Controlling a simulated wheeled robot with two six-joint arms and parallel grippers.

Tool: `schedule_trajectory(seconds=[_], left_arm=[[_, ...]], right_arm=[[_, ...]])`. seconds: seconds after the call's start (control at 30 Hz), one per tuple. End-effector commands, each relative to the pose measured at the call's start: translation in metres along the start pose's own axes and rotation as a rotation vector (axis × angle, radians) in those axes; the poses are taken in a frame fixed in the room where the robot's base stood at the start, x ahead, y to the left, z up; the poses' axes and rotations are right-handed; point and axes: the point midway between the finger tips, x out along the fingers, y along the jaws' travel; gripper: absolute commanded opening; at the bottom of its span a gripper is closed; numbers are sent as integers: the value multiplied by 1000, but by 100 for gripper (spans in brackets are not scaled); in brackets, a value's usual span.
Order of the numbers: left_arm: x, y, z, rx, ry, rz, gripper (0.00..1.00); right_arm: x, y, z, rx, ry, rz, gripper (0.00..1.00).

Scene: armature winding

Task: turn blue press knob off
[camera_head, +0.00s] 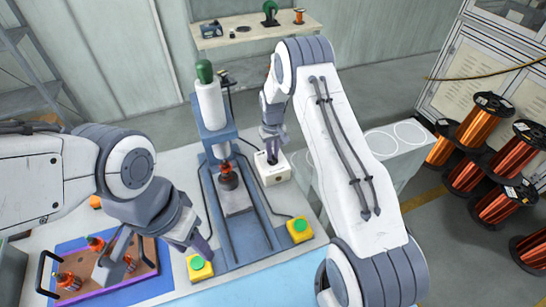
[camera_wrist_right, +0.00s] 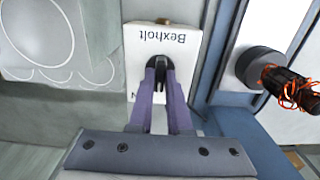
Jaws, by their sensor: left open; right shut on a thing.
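The blue press (camera_head: 217,140) stands in the middle of the bench, with a white cylinder and green cap on top. A white control box (camera_head: 273,172) marked "Bexholt" sits just right of it, also seen in the right wrist view (camera_wrist_right: 139,42). My right gripper (camera_head: 271,155) is shut on the dark knob (camera_wrist_right: 160,65) on the box's face; its fingers hide much of the knob and any markings around it. My left gripper (camera_head: 200,245) is open and empty, just above a yellow box with a green button (camera_head: 199,266).
A dark armature with copper windings (camera_head: 228,176) stands in the press. Another yellow button box (camera_head: 299,230) is at the press's front right. A tray (camera_head: 120,280) with several armatures is at the left front. Copper wire spools (camera_head: 480,125) stand at the right.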

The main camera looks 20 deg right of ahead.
Motion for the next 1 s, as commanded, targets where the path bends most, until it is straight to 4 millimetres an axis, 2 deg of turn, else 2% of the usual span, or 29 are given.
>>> schedule_trajectory(seconds=[0.1, 0.5, 0.7, 1.0], left_arm=[[11, -1, 1, 1, 0, 0, 50], [28, -2, 2, 2, 0, 0, 50], [33, -2, 2, 2, 0, 0, 50], [35, -3, 2, 2, 0, 0, 50]], right_arm=[[2, 0, 0, -110, 1, 0, 0], [1, 0, 0, -446, 0, 0, 0], [0, 0, 0, -556, 1, 1, 0], [-1, 0, 0, -632, 1, 1, 0]])
